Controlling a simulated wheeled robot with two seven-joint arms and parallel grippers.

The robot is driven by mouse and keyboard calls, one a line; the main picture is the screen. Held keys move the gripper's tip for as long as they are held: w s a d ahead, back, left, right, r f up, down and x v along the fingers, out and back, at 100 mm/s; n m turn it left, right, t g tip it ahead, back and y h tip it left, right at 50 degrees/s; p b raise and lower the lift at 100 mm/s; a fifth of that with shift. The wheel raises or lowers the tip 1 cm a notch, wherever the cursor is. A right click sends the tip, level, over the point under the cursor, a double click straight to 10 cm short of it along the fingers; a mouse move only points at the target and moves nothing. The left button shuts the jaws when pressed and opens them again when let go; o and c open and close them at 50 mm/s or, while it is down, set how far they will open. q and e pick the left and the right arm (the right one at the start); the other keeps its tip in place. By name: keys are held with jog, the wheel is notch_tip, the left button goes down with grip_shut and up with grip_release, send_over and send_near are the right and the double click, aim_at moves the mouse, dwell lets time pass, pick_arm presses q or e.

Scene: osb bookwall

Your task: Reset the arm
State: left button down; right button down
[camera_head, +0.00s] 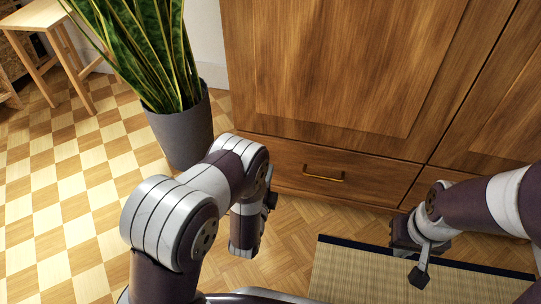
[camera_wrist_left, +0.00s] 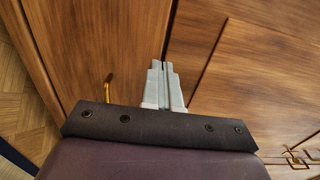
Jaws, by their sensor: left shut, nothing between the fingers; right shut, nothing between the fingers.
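My left arm (camera_head: 200,195) comes in from the lower left in the head view, bent at the elbow, with its forearm hanging down in front of the wooden cabinet (camera_head: 340,60). In the head view the left fingers are mostly hidden behind the arm. In the left wrist view my left gripper (camera_wrist_left: 163,85) is shut and empty, with the cabinet's wood behind it. My right gripper (camera_head: 420,275) is at the lower right in the head view, shut and empty, above the mat (camera_head: 350,275).
A potted snake plant (camera_head: 182,130) stands left of the cabinet. A drawer with a brass handle (camera_head: 323,178) is low on the cabinet; the handle also shows in the left wrist view (camera_wrist_left: 108,88). A wooden stool (camera_head: 65,50) is at the far left. Checkered floor (camera_head: 60,200) there is clear.

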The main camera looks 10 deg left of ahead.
pick_arm(q)
jog(key=s+f+n+g+p, duration=0.2)
jog(key=s+f+n+g, duration=0.5)
jog(key=s+f+g, duration=0.25)
jog(key=s+a+r+n+g+p, duration=0.1)
jog(key=s+r+n+g+p, duration=0.35)
jog(key=r, duration=0.55)
jog(key=s+a+r+n+g+p, duration=0.1)
jog(key=s+r+n+g+p, duration=0.2)
jog(key=s+r+n+g, duration=0.5)
jog(key=w+a+r+m+t+p, duration=0.1)
jog(key=r+t+p, duration=0.1)
jog(key=r+p, duration=1.8)
jog(key=w+a+r+t+p, duration=0.1)
jog(key=w+r+t+p, duration=0.1)
jog(key=r+p, duration=1.9)
notch_tip(320, 180, up, 12)
jog(key=shift+w+r+m+t, duration=0.15)
jog(key=shift+m+t, duration=0.2)
jog(key=shift+t, duration=0.35)
